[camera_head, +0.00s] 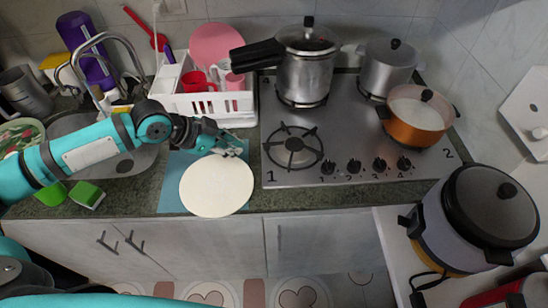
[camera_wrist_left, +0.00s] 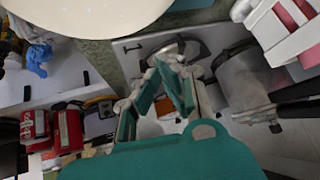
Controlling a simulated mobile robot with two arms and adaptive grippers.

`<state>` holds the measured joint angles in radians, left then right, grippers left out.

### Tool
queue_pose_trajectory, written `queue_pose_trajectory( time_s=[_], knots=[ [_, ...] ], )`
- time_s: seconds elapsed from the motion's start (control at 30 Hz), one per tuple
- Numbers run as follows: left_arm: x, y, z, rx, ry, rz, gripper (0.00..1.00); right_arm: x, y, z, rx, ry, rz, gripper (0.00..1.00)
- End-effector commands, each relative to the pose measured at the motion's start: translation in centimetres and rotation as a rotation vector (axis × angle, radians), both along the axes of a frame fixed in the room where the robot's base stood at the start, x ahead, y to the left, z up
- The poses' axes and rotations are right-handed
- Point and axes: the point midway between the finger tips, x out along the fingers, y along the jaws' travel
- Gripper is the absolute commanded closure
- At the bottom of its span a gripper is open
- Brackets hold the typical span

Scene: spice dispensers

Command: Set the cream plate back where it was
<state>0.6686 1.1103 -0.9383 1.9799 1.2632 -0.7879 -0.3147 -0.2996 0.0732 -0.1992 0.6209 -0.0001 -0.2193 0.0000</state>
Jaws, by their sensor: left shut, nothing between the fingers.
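The round cream plate (camera_head: 217,187) lies flat over the blue mat (camera_head: 172,194) near the counter's front edge. In the left wrist view part of the plate (camera_wrist_left: 60,12) fills the upper left corner. My left gripper (camera_head: 236,150) is just beyond the plate's far rim, in front of the dish rack. Its fingers (camera_wrist_left: 178,70) are shut with nothing between them. In the head view I cannot tell whether the fingertips touch the rim. My right gripper is not in view.
The white dish rack (camera_head: 203,104) with a red mug and a pink plate (camera_head: 216,45) stands behind the gripper. The stove (camera_head: 340,135) with several pots is to the right. The sink (camera_head: 120,160) and green sponges (camera_head: 86,194) are left.

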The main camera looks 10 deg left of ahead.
Motion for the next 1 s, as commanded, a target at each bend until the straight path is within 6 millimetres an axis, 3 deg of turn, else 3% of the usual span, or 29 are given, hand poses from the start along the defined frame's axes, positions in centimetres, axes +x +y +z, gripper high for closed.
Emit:
queue_pose_trajectory(
  time_s=[0.07,0.17,0.7,1.0],
  knots=[
    [-1.6,0.5,-0.5,-0.004,0.086,0.012,1.00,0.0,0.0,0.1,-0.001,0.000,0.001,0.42],
    [-2.3,0.5,-1.0,-0.009,0.129,0.015,1.00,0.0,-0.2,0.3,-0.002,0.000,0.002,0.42],
    [0.7,-4.0,-7.5,-0.010,0.127,0.014,1.00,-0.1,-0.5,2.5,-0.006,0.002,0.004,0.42],
    [1.2,-4.6,-8.6,-0.009,0.125,0.014,1.00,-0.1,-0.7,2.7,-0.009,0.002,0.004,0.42]
  ],
)
